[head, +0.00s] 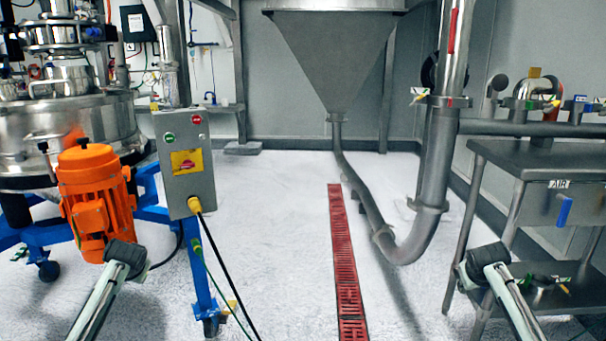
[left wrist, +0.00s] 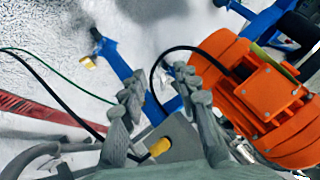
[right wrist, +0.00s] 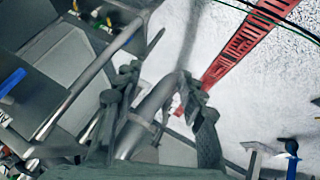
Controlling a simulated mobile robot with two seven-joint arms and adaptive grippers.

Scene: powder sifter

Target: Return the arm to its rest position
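My left gripper (left wrist: 158,82) shows in the left wrist view with its two fingers apart and nothing between them. Behind it are the floor, a blue frame leg and, to the right, an orange motor (left wrist: 262,98). My right gripper (right wrist: 156,82) shows in the right wrist view, also with its fingers apart and empty. A bent steel pipe (right wrist: 150,112) lies behind its fingers, and I cannot tell how far off. In the head view, parts of my two arms show at lower left and lower right, but I do not make out the fingertips.
In the head view, the sifter (head: 70,125), orange motor (head: 95,200) and control box (head: 184,160) stand left on a blue frame. A hopper (head: 335,55) and large pipe (head: 440,150) stand centrally. A steel table (head: 535,157) is right.

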